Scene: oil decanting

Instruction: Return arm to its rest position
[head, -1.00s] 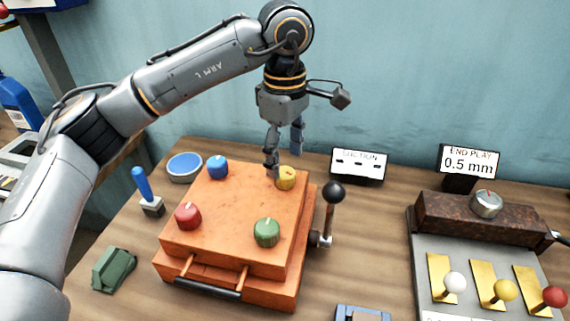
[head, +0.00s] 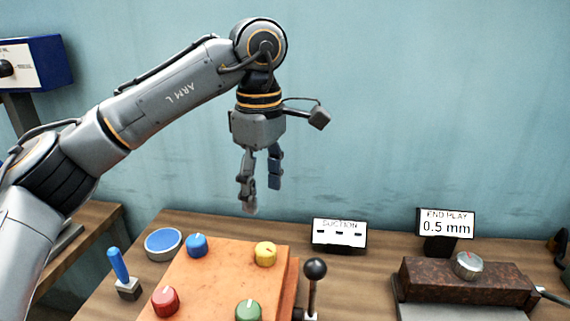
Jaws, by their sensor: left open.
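My left gripper (head: 262,192) hangs fingers-down in the air behind and above the orange box. Its two fingers are apart and nothing is between them. The orange box (head: 220,275) stands on the wooden table with blue (head: 197,245), yellow (head: 265,254), red (head: 165,301) and green (head: 248,311) knobs on its top. The gripper is clear of the yellow knob. The box's front is cut off by the lower picture edge. My right gripper is not in view.
A black-knobbed lever (head: 315,270) stands right of the box. A SUCTION display (head: 339,235) and an END PLAY sign (head: 446,224) reading 0.5 mm stand behind. A rusty block (head: 470,283) is at right. A blue-handled switch (head: 118,265) and blue round dish (head: 164,243) are at left.

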